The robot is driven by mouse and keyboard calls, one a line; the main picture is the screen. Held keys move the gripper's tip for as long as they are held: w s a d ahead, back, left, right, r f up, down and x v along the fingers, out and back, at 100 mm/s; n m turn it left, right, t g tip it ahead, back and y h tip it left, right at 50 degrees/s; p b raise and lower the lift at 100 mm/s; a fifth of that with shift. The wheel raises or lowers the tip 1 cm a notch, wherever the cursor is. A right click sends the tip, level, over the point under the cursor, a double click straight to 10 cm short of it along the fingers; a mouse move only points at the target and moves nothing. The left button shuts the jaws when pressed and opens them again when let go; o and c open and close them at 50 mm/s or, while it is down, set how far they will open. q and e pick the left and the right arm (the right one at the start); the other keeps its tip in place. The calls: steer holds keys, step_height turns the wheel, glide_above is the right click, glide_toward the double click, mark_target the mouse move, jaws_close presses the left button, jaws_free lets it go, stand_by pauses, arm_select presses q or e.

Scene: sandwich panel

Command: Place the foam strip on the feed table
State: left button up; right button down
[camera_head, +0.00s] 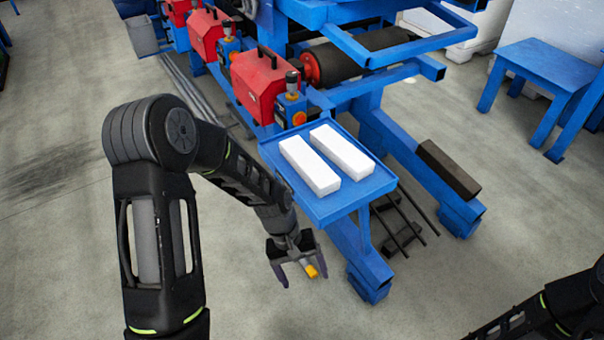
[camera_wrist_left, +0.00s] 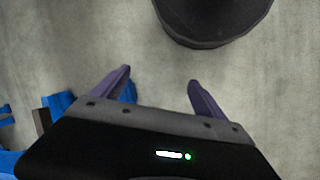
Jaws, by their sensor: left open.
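Two white foam strips (camera_head: 309,165) (camera_head: 342,151) lie side by side, apart, on a blue rimmed table (camera_head: 359,192) in the head view; this looks like the feed table. My left gripper (camera_head: 303,279) is open, in front of the table's near left corner and off its surface. A small yellow-orange patch shows between its fingers; I cannot tell what it is. In the left wrist view, the open fingers (camera_wrist_left: 159,80) have bare grey floor between them and no foam. Part of my right arm shows at the lower right of the head view, its gripper out of sight.
Red boxes (camera_head: 262,85) and a dark roller (camera_head: 365,52) sit on the blue machine behind the table. A dark brown block (camera_head: 447,171) lies on a blue beam to the right. Another blue table (camera_head: 546,64) stands at the far right. Floor in front is clear.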

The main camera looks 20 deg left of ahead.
arm_select(q)
steer(key=s+d+f+m+t, duration=0.1)
steer(key=s+d+f+m, duration=0.3)
steer(key=s+d+f, duration=0.6)
steer(key=s+d, duration=0.1)
steer(key=s, duration=0.1)
steer(key=shift+s+f, duration=0.15)
steer(key=shift+s, duration=0.15)
steer(key=shift+c, duration=0.2)
